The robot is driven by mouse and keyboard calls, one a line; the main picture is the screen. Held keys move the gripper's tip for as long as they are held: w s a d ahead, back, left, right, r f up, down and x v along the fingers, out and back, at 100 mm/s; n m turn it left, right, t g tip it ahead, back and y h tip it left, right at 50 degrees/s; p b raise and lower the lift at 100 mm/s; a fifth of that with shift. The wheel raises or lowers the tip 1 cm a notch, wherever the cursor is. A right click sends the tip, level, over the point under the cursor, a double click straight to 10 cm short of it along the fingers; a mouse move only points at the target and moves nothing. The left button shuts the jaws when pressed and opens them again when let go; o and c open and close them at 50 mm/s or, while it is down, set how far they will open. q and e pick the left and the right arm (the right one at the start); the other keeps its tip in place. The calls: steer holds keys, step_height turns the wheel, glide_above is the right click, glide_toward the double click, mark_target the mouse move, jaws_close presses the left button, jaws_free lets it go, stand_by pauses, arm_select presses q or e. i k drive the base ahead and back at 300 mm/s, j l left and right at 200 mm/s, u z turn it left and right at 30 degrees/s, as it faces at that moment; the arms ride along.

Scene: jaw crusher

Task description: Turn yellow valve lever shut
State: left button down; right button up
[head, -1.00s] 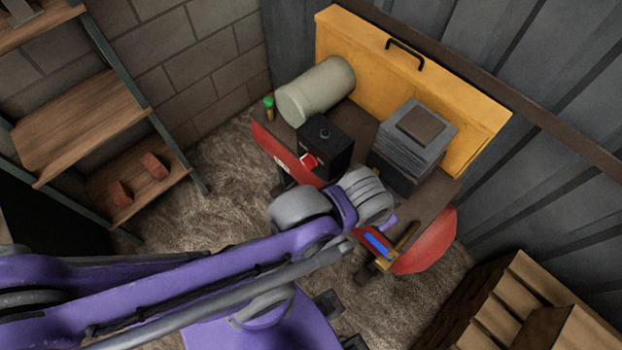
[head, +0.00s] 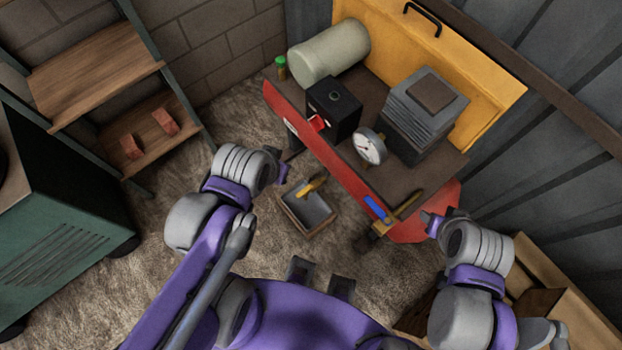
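A yellow lever (head: 311,186) shows below the red beam, over an open tray (head: 291,206) near the floor. I cannot tell what it is mounted on. A second valve-like brass fitting (head: 405,207) with a blue handle (head: 376,207) sits at the right end of the red beam. My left gripper (head: 284,170) is just up and left of the yellow lever, apart from it in the picture; its fingers are too small to read. My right gripper (head: 430,222) is beside the brass fitting's right side; its fingers are also unclear.
The red beam (head: 325,160) fronts a dark bench with a black box (head: 335,108), a round gauge (head: 369,147), a grey finned block (head: 423,115) and a pale cylinder (head: 330,52). A shelf (head: 95,75) and green cabinet (head: 65,200) stand left; a wooden crate (head: 560,300) is right.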

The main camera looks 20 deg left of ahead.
mark_target(312, 185)
steer(key=k+j+u, duration=0.15)
steer(key=k+u, duration=0.3)
steer(key=i+l+u, duration=0.15)
steer(key=l+u, duration=0.25)
steer(key=i+l+u, duration=0.15)
steer(key=l+u, duration=0.2)
